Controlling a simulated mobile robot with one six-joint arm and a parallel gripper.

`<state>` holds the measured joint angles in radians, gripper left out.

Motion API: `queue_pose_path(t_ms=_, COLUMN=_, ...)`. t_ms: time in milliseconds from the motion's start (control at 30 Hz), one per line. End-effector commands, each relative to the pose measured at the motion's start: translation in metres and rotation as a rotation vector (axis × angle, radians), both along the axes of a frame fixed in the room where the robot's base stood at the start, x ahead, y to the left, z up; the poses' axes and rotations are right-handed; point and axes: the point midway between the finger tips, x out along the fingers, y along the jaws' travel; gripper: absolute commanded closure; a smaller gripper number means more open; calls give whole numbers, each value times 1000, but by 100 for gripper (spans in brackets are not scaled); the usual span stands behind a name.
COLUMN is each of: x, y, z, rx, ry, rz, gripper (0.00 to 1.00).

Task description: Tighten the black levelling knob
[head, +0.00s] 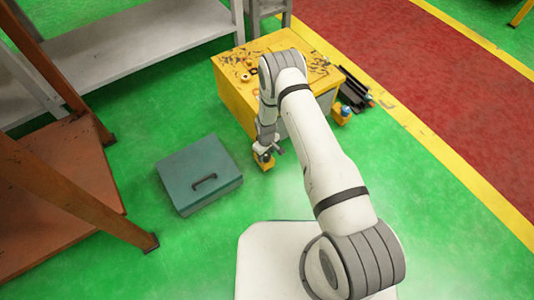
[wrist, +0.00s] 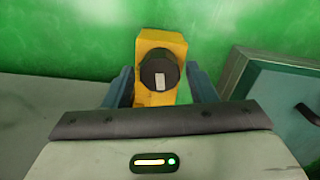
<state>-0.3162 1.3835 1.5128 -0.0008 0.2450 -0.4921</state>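The black levelling knob (wrist: 158,70) is round with a pale rectangular mark on its face. It sits on a yellow bracket (wrist: 161,41), seen from above in the wrist view. My gripper (wrist: 160,75) is open, with one dark finger to the left of the knob and one to the right. Gaps show between the fingers and the knob, and the finger height relative to it is hard to tell. In the head view the yellow bracket (head: 263,166) is small at the near corner of the yellow-topped machine, with my gripper (head: 268,150) just above it, partly hiding the knob.
The yellow-topped machine (head: 228,93) has dark scraps on top. Another yellow foot (head: 341,117) with a blue part stands at its right, by dark bars (head: 354,98). A teal case (head: 190,164) lies on the green floor to the left. An orange frame (head: 75,145) stands farther left.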

Motion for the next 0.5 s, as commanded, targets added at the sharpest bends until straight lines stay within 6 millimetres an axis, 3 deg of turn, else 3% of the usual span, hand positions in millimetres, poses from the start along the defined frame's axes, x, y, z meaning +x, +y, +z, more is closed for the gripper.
queue_pose_path(t_ms=400, x=0, y=-1, z=0, rx=0, ry=0, rz=-1, gripper=83)
queue_pose_path(t_ms=500, x=0, y=-1, z=0, rx=0, ry=0, rz=-3, gripper=83)
